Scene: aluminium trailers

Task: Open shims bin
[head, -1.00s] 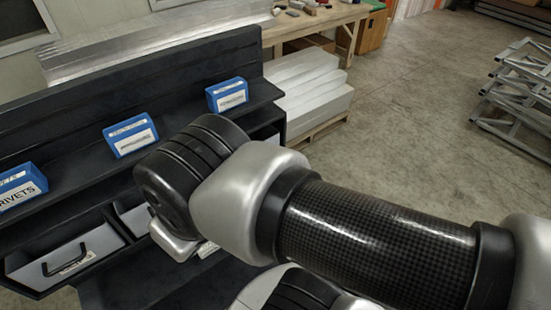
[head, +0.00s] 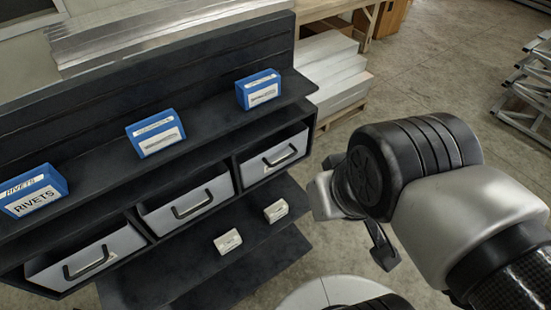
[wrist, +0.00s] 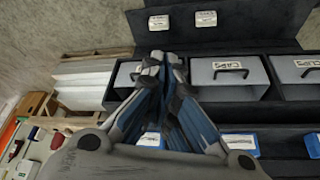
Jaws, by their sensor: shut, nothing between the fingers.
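Three grey bins with dark handles sit in a row in the dark shelf: a left bin (head: 74,266), a middle bin (head: 163,218) and a right bin (head: 286,146) in the head view. All three look pushed in. I cannot tell which bin is the shims bin, as the other labels are unclear or hidden. My gripper (wrist: 162,62) is shut and empty, in front of the bin at the left of the wrist view (wrist: 124,80). In the head view, it is right of the shelf, partly hidden.
Blue boxes, one marked RIVETS (head: 33,192), stand on the upper ledge. Two small pale boxes (head: 228,241) (head: 276,210) lie on the lower shelf. White stacked blocks (head: 330,75) stand behind the shelf's right end. The floor to the right is clear up to a metal frame (head: 530,95).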

